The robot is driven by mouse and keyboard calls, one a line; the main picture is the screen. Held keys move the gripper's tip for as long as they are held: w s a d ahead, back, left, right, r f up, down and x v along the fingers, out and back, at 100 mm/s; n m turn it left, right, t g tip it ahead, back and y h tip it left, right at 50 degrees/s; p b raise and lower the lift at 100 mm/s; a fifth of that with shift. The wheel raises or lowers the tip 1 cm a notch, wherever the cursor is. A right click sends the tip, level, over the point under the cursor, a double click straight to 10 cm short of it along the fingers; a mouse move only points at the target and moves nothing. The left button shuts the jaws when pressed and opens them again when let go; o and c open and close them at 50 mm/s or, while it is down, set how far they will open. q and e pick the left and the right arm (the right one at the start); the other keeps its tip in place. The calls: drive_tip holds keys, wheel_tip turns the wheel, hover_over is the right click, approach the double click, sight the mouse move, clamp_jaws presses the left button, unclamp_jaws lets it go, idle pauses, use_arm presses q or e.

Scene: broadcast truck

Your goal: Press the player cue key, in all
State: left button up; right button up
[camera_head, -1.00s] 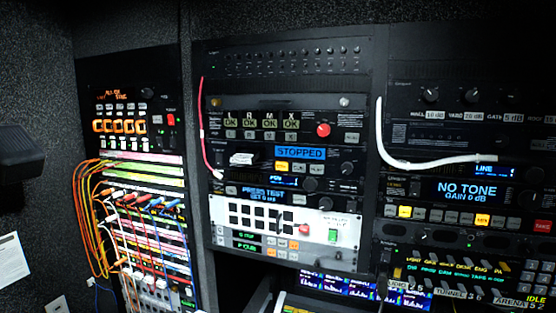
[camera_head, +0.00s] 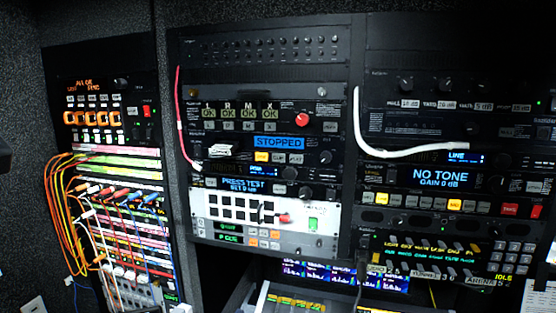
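The player unit shows a blue STOPPED display (camera_head: 279,143) in the middle rack. Below that display is a row of small keys. Neither of my grippers is in view, and nothing touches these keys.
A red cable (camera_head: 180,125) hangs at the middle rack's left side. A white cable (camera_head: 400,149) loops across the right rack. A patch bay (camera_head: 120,220) with orange, red and blue cords fills the left rack. A white key panel (camera_head: 240,212) sits below the player.

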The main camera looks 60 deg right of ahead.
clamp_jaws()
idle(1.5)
